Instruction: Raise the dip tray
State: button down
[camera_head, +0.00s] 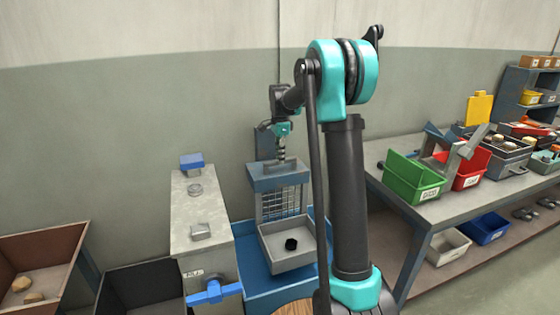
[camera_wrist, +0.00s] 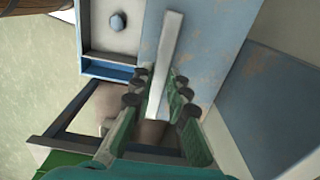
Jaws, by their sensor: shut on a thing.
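A shallow grey tray (camera_head: 287,262) with a dark round piece (camera_head: 290,244) in it sits low on a blue base. A grey tray wall and a round piece (camera_wrist: 118,22) also show at the top left of the wrist view. Behind the tray stands a blue-topped unit (camera_head: 278,178) with a wire grid front (camera_head: 280,203). My gripper (camera_head: 281,157) is above this unit, pointing down. In the wrist view its fingers (camera_wrist: 160,80) are shut on a pale flat bar (camera_wrist: 168,55), which runs between them. Which part the bar joins is hidden.
A grey cabinet (camera_head: 199,240) with blue handles stands left of the unit. Dark and brown bins (camera_head: 35,260) are at the far left. A workbench (camera_head: 430,210) with green (camera_head: 412,180) and red trays stands on the right. My arm hides part of the unit's right side.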

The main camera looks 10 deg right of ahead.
jog(key=shift+r, duration=0.1)
jog(key=c, duration=1.5)
grip_release()
notch_tip(320, 180, up, 12)
jog(key=s+d+f+n+t, duration=0.1)
jog(key=s+f+n, duration=0.4)
jog(key=s+f, duration=0.3)
jog(key=s+d+f+n+t, duration=0.1)
jog(key=s+f+n, duration=0.4)
jog(key=s, duration=1.1)
jog(key=s+d+f+n+t, duration=0.2)
jog(key=s+f+n, duration=0.3)
jog(key=s+f, duration=0.6)
jog(key=shift+s+d+n, duration=0.15)
jog(key=shift+s+n, duration=0.25)
jog(key=shift+s, duration=0.7)
